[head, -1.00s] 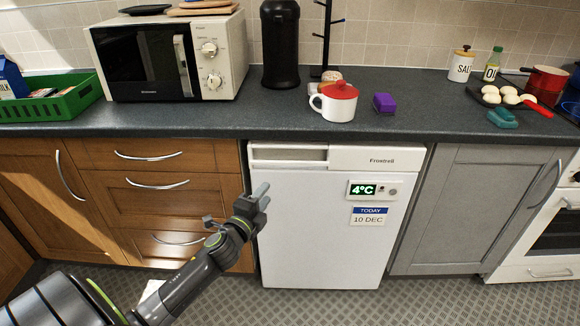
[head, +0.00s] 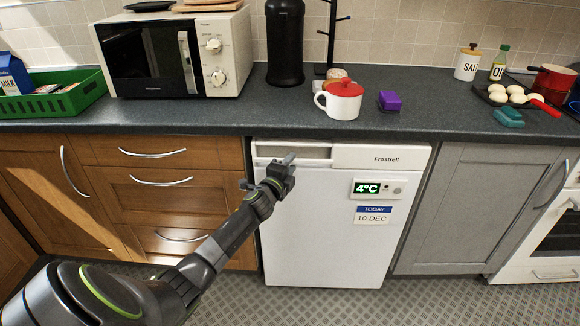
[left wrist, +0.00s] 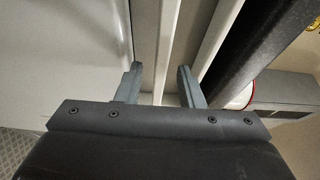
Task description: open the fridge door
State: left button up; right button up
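The white fridge (head: 325,235) stands shut under the counter, with a display reading 4°C and a date label on its front. A recessed handle slot (head: 292,150) runs along its upper left. My left gripper (head: 288,160) is at the lower edge of this slot and hides part of it. In the left wrist view my left gripper (left wrist: 160,72) has its fingers apart, with pale strips of the fridge's upper front showing between and beyond them. The white door face (left wrist: 60,60) is at the left there. I cannot tell whether the fingers touch it. My right gripper is not in view.
The dark countertop (head: 225,118) overhangs just above the gripper. A red-lidded mug (head: 342,103) and a purple block (head: 389,101) stand near its front edge. Wooden drawers (head: 160,190) are left of the fridge, a grey cupboard (head: 475,215) right. The floor in front is clear.

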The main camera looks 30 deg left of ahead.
pick_arm(q)
jog(key=shift+w, duration=0.1)
grip_shut()
dwell(0.4)
jog(key=shift+f, duration=0.1)
